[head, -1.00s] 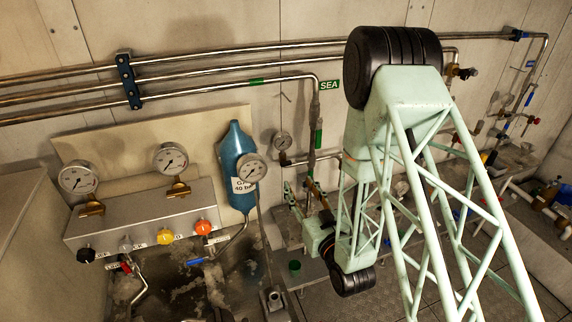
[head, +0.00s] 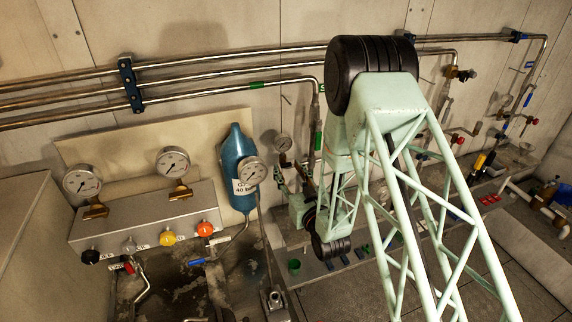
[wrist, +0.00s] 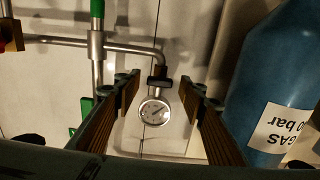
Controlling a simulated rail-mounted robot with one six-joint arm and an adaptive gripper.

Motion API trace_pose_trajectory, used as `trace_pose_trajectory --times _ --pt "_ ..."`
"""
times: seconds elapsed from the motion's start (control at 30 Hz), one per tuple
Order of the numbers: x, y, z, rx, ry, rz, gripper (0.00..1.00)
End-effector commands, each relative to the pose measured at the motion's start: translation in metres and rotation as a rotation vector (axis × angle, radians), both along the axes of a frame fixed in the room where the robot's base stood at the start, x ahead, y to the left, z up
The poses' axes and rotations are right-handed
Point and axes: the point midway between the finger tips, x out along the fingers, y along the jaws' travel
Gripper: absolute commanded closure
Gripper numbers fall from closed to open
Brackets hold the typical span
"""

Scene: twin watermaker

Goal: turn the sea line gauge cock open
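The sea line gauge (wrist: 155,112) is a small round white dial on a short branch off a steel pipe. It also shows on the wall in the head view (head: 283,143). The gauge cock (wrist: 159,82) is a dark piece with its handle lying across the stem beside the dial. My gripper (wrist: 158,92) is open, with one finger on each side of the gauge and cock. Neither finger visibly touches them. In the head view the gripper is small and partly hidden, low beside the sea line.
A blue gas cylinder (wrist: 265,85) stands close to the right finger in the wrist view. A steel pipe with a green band (wrist: 97,45) runs on the left. A gauge panel (head: 150,215) with coloured knobs stands at the left in the head view.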

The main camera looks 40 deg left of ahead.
Motion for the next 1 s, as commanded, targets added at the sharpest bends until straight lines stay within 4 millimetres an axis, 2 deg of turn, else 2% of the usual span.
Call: trace_pose_trajectory --times 0.3,0.7,1.0 --pt "0.013 0.021 0.001 0.001 -0.001 0.000 0.62" --pt "0.015 0.023 0.000 0.000 0.000 -0.001 0.62" --pt "0.015 0.023 0.000 0.001 -0.001 -0.001 0.87"
